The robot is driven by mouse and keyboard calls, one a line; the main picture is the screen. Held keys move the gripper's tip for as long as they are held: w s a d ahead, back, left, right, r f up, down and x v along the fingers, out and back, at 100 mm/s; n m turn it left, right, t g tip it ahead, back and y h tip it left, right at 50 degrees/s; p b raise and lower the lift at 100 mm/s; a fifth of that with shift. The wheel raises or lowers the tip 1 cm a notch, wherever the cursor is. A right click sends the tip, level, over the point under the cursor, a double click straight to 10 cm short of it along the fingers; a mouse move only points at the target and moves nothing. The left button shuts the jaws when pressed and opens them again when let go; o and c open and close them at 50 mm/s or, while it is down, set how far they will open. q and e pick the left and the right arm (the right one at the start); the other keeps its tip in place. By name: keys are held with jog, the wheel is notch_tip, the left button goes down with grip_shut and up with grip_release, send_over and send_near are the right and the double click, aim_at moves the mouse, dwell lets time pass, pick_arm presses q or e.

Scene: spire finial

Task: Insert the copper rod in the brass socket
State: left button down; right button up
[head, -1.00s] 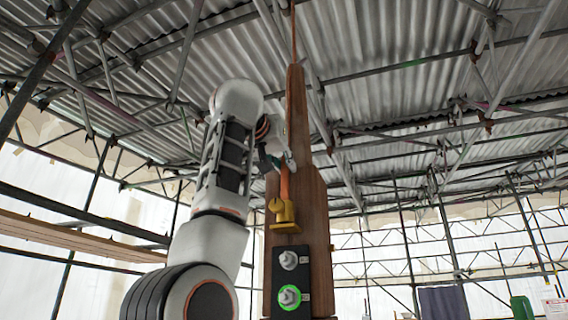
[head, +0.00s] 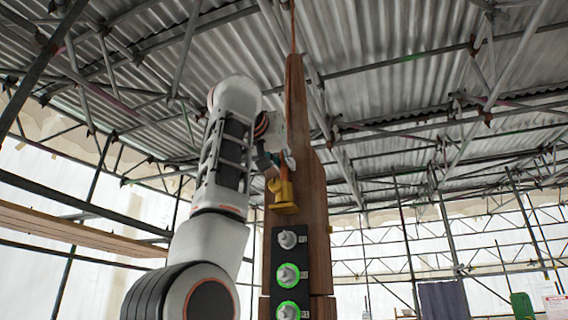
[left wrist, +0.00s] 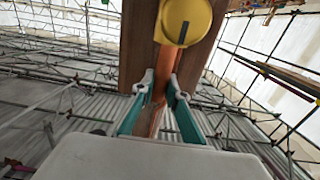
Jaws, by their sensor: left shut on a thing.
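The brass socket (head: 284,197) is a yellow fitting on the front of the wooden spire (head: 312,205). In the left wrist view its round yellow face (left wrist: 188,20) is at the top. My left gripper (head: 277,165) is just above the socket, with its teal-sided fingers (left wrist: 160,92) shut on the orange copper rod (left wrist: 166,80). The rod also shows in the head view (head: 284,172), upright, its lower end at the top of the socket. I cannot tell whether that end is inside it. The gripper partly hides the rod. My right gripper is not in view.
A black panel (head: 300,256) with grey knobs, two ringed in green, is on the spire below the socket. Scaffold poles and a corrugated roof (head: 400,70) surround the spire. Wooden planks (head: 80,232) are at the left. The air right of the spire is open.

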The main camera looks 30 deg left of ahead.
pick_arm(q)
jog(key=shift+r, duration=0.1)
jog(key=c, duration=1.9)
grip_release()
jog(key=v, duration=1.2)
jog(key=shift+d, duration=0.1)
